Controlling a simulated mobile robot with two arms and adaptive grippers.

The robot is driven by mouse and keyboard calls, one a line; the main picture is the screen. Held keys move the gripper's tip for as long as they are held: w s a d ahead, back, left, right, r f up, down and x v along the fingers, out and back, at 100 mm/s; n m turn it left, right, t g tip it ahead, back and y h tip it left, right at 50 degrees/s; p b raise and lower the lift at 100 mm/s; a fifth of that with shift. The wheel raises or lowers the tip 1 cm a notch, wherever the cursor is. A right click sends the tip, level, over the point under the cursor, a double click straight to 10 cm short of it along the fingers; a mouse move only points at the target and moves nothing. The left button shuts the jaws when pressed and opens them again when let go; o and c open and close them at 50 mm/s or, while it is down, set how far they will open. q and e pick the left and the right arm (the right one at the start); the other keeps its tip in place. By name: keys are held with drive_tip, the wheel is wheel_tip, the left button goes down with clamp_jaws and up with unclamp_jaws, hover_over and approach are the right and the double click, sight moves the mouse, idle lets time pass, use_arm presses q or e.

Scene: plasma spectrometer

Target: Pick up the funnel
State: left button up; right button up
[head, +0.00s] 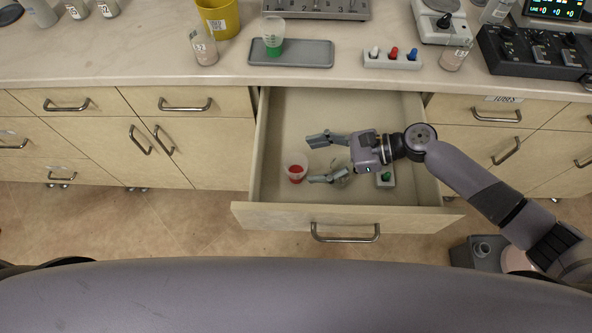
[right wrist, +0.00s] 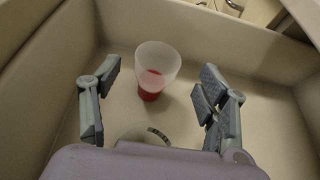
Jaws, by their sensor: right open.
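A translucent, tapered cup-like vessel with a red lower part (head: 294,168) stands in the open drawer; it also shows in the right wrist view (right wrist: 155,65). It widens towards the top, but I cannot tell for sure whether it is the funnel. My right gripper (head: 311,161) is open and empty over the drawer, its fingers pointing left towards the red vessel. In the right wrist view the vessel appears between the fingers and beyond them, apart from both. A second clear vessel with dark markings (right wrist: 157,132) is partly hidden under the gripper. My left gripper is not in view.
The drawer (head: 345,217) has raised walls around it. On the counter are a grey tray (head: 312,54) bearing a green-bottomed vessel (head: 272,42), a yellow container (head: 219,18) and a beaker (head: 204,50).

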sight(296, 163)
drive_tip(key=x, duration=0.4)
drive_tip(key=shift+s+a+r+p, duration=0.1)
drive_tip(key=shift+p, duration=0.3)
drive_tip(key=shift+a+f, duration=0.35)
drive_tip(key=shift+a, duration=0.2)
drive_tip(key=shift+c, duration=0.5)
drive_tip(key=c, duration=1.3)
drive_tip(key=shift+c, duration=0.4)
drive_tip(key=shift+r, duration=0.15)
